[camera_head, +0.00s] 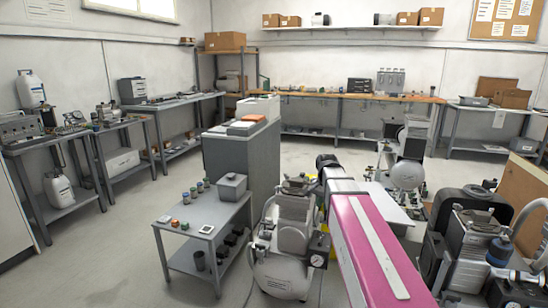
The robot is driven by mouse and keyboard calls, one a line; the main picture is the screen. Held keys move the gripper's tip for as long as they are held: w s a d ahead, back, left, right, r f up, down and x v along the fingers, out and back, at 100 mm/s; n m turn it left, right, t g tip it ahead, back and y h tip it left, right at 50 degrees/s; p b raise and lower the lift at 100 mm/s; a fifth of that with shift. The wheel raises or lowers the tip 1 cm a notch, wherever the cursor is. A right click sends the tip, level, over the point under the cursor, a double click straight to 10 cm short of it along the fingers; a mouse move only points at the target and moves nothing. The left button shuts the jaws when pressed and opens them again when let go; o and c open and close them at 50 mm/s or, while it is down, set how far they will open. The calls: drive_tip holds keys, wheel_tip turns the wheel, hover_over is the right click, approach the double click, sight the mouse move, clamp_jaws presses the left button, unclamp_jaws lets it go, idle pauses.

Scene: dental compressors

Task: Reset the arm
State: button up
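My arm shows as a long magenta link with a pale stripe, reaching from the bottom edge, right of centre, up and away toward the middle of the room. Its far end has a white section and a black joint. No gripper fingers can be made out there, so I cannot see whether my gripper holds anything. A compressor with a light grey tank (284,276) stands just left of the arm, partly behind it. The arm also hides part of the floor and a low bench behind it.
A small grey table (203,243) with jars and a grey box stands left of the compressor. A grey cabinet (240,160) is behind it. A large dark compressor (474,240) stands close on the right. Workbenches line the walls. Open floor (110,240) lies to the left.

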drive_tip(key=s+f+n, duration=0.8)
drive_tip(key=s+f, duration=0.8)
drive_tip(key=f, duration=0.2)
drive_tip(key=shift+s+a+f, duration=0.25)
drive_tip(key=shift+a+f, duration=0.15)
drive_tip(key=shift+a, duration=0.05)
